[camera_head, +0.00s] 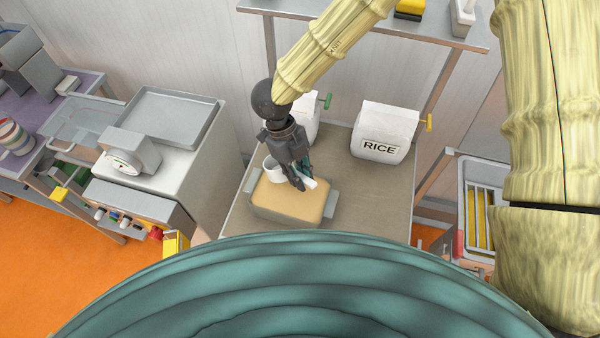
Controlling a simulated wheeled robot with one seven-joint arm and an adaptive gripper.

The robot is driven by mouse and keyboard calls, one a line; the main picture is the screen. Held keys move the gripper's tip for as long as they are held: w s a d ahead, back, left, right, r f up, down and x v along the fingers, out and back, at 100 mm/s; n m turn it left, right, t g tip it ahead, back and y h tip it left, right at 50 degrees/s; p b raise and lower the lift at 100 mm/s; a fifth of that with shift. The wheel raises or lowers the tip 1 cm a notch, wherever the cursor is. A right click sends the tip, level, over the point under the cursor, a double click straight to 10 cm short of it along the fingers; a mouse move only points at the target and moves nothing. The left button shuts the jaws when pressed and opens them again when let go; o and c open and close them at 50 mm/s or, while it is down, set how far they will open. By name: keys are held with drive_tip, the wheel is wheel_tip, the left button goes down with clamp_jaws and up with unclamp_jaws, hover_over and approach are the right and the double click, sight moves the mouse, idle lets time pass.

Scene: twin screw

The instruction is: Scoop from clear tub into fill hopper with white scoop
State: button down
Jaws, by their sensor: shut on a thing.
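The clear tub (262,209) stands on the steel table, filled with a tan, grainy material almost level with its rim. My gripper (299,182) reaches down over the tub and is shut on the white scoop (309,183), whose handle end shows beside the fingertips. A white rounded part, apparently the scoop's bowl, shows left of the fingers at the tub's back edge. Its inside is hidden, so I cannot tell whether it holds anything. A wide steel tray-like top (178,115) on the machine at left may be the fill hopper; I cannot tell for sure.
A white RICE bag (384,135) stands right of the tub; another white bag is partly hidden behind my gripper. A shelf (350,16) runs above the table. A dial unit (130,153) sits at the machine's front. My green body covers the bottom of the view.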

drive_tip(key=shift+w+f+b, duration=0.25)
drive_tip(key=shift+f, duration=0.3)
drive_tip(key=shift+w+f+b, duration=0.25)
drive_tip(key=shift+f, duration=0.25)
wheel_tip(320, 180, down, 9)
drive_tip(key=a+b, duration=0.1)
drive_tip(key=b, duration=0.7)
drive_tip(key=shift+w+a, duration=0.15)
drive_tip(key=shift+w, duration=0.3)
drive_tip(key=shift+r, duration=0.15)
wheel_tip(320, 180, up, 7)
drive_tip(key=s+d+t+y, duration=0.1)
drive_tip(key=t+y, duration=0.1)
drive_tip(key=t, duration=0.1)
drive_tip(key=shift+s+d+p, duration=0.2)
drive_tip(key=shift+s+p, duration=0.1)
drive_tip(key=shift+p, duration=0.15)
idle(0.7)
idle(0.6)
